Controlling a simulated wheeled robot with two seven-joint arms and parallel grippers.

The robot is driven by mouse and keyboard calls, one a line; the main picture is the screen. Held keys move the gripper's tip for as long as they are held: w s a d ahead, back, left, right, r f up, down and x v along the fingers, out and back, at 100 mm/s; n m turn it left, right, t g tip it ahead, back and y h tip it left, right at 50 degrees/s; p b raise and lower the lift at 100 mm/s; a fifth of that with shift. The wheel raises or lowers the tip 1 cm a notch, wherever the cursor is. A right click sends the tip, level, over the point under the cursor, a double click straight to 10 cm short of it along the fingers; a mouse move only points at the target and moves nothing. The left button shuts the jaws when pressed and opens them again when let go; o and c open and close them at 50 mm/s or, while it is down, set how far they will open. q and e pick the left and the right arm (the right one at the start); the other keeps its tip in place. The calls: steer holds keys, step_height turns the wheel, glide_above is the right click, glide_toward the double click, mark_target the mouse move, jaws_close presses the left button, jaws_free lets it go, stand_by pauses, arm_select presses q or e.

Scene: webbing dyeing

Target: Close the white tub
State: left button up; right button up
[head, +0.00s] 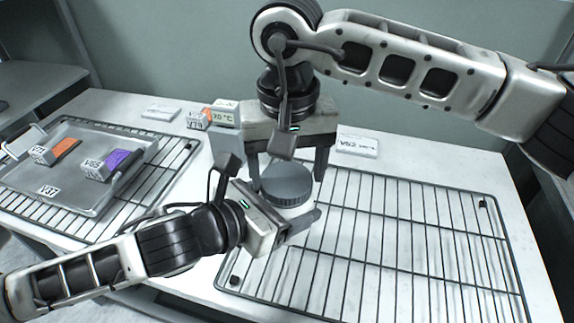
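The white tub (292,209) stands near the middle of the table, at the left part of the right-hand wire rack. A dark grey ridged lid (287,182) sits on top of it; I cannot tell whether it is fully tightened. My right gripper (287,168) comes down from above, its two fingers apart on either side of the lid, with no clear contact. My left gripper (298,212) is at the tub's lower left side. One of its fingers lies along the tub's front; the other is hidden, so its grip on the tub is unclear.
A grey tray (60,189) with an orange-topped block (55,151) and a purple-topped block (112,163) sits on the left wire rack (150,190). Labelled blocks and a 70 °C sign (225,114) stand behind my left gripper. The right wire rack (420,240) is otherwise empty.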

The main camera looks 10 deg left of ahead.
arm_select(q)
steer(key=shift+d+r, duration=0.2)
steer(key=shift+r, duration=0.45)
arm_select(e)
steer(key=shift+s+f, duration=0.15)
steer(key=shift+f, duration=0.1)
arm_select(q)
steer(key=c, duration=0.5)
arm_select(e)
steer(key=shift+o, duration=1.2)
steer(key=shift+r, duration=0.2)
arm_select(q)
steer(key=shift+a+f, duration=0.1)
steer(key=shift+f, duration=0.15)
arm_select(e)
steer(key=r+m, duration=0.1)
steer(key=r, duration=0.1)
steer(key=r+m, duration=0.2)
steer(key=r, duration=0.1)
steer(key=r+m, duration=0.2)
steer(key=shift+w+r, duration=0.2)
steer(key=shift+w, duration=0.1)
steer(key=shift+f, duration=0.1)
steer(key=shift+a+f, duration=0.1)
steer(key=shift+f, duration=3.8)
